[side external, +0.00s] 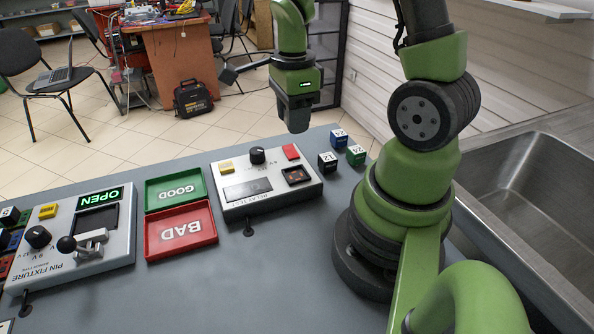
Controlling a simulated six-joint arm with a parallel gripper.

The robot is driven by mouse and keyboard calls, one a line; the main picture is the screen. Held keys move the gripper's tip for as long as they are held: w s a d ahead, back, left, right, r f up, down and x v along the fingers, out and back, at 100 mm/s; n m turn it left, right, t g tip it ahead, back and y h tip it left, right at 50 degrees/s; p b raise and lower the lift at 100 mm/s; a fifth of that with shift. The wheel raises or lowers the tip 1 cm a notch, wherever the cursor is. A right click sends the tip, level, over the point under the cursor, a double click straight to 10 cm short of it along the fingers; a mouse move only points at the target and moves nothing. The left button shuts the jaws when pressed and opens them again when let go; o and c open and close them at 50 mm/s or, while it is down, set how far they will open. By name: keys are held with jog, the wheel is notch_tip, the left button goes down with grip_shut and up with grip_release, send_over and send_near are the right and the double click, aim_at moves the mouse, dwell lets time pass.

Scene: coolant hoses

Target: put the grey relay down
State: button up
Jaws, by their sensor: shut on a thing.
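My gripper (297,122) hangs upper centre, pointing down over the far edge of the table, above and behind the relay tester. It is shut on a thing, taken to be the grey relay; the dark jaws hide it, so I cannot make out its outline. The relay tester (235,190) is a white box with a black knob, a yellow and a red button, a dark display and a small square socket (297,175). The green GOOD tray (188,200) and the red BAD tray (157,239) lie left of it, both empty.
A black relay (327,163), a blue relay (339,139) and a green relay (356,156) stand right of the tester. The pin fixture (110,255), its display reading OPEN, and several relays are at left. A sink (530,200) is at right. The front table is clear.

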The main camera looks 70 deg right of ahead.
send_over(294, 177)
notch_tip(294, 177, down, 5)
jog(key=shift+f, duration=2.35)
